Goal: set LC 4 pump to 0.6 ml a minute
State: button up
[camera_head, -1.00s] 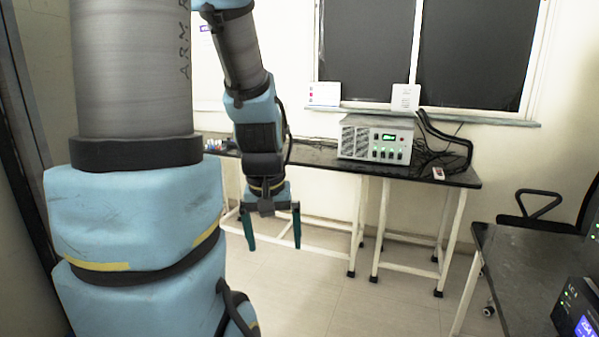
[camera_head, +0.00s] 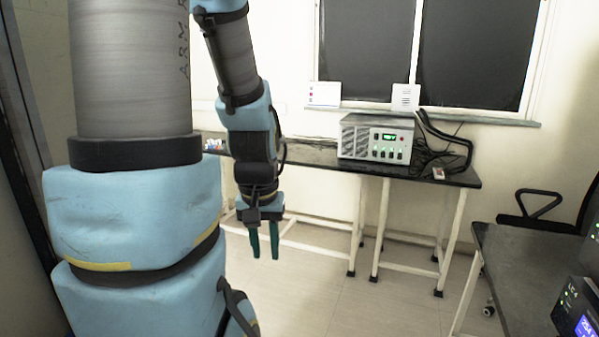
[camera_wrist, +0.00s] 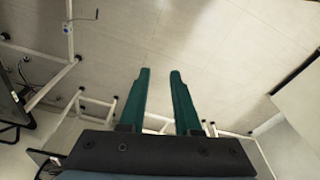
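The LC 4 pump (camera_head: 566,301) is a dark box at the lower right edge of the head view, with a lit blue display (camera_head: 587,325) cut off by the frame. Its label looks like "LC 4"; the full reading and any keys cannot be made out. My gripper (camera_head: 265,252) hangs pointing down left of centre, far from the pump. Its two green fingers are apart with nothing between them, and the gap also shows in the wrist view (camera_wrist: 160,78). The pump is not seen in the wrist view.
The pump stands on a dark bench (camera_head: 505,262) at the right, with another unit (camera_head: 595,258) above it. A grey instrument (camera_head: 361,138) with green lights sits on the back bench (camera_head: 312,156). A black chair (camera_head: 535,210) stands behind the right bench. Floor between is clear.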

grip_shut()
dwell(0.9)
